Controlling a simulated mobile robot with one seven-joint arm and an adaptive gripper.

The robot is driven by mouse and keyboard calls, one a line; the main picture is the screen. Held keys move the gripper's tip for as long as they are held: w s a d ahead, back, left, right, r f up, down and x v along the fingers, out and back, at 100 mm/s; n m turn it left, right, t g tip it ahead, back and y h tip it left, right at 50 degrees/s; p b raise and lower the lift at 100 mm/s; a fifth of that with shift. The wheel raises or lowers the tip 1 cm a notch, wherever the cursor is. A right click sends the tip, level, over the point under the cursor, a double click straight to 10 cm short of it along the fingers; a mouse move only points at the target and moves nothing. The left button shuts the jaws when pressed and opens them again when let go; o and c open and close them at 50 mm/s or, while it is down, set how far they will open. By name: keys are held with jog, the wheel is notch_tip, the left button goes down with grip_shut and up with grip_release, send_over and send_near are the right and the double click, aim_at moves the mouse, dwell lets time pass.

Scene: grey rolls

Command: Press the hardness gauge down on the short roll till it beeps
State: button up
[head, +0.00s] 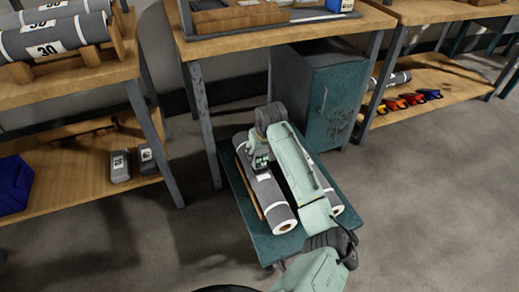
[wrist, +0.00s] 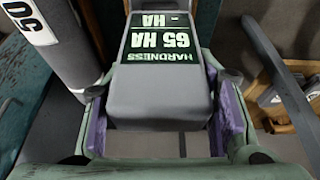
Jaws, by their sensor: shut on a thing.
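My gripper (head: 262,152) is shut on the hardness gauge (wrist: 160,95), a grey block with a dark screen. In the wrist view, purple finger pads grip its two sides. The screen shows "HARDNESS", "65 HA" and a dash before "HA". In the head view, the gauge (head: 261,162) is over the low teal table. A grey roll (head: 272,203) with white end bands lies there beside it. A second roll (head: 336,209) is mostly hidden behind my arm. The wrist view shows a roll labelled "50" (wrist: 57,45) at upper left. I cannot tell which roll is short, or whether the gauge touches one.
The low teal table (head: 268,247) stands before a workbench (head: 240,43) and a teal cabinet (head: 331,105). Rolls marked "30" (head: 52,38) lie on wooden cradles at upper left. A blue bin (head: 14,185) sits at far left. The floor at right is clear.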

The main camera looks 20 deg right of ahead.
dwell(0.4)
notch_tip(320, 180, up, 7)
jog(key=p, duration=0.6)
jog(key=shift+p, duration=0.35)
jog(key=shift+f, duration=0.1)
jog(key=shift+a+f, duration=0.25)
jog(key=shift+a, duration=0.05)
jog(key=s+a+f, duration=0.5)
jog(key=a+f, duration=0.1)
jog(key=a, duration=0.5)
jog(key=s+a+f, duration=0.5)
jog(key=a+f, duration=0.1)
jog(key=a, duration=0.5)
jog(key=shift+f, duration=0.25)
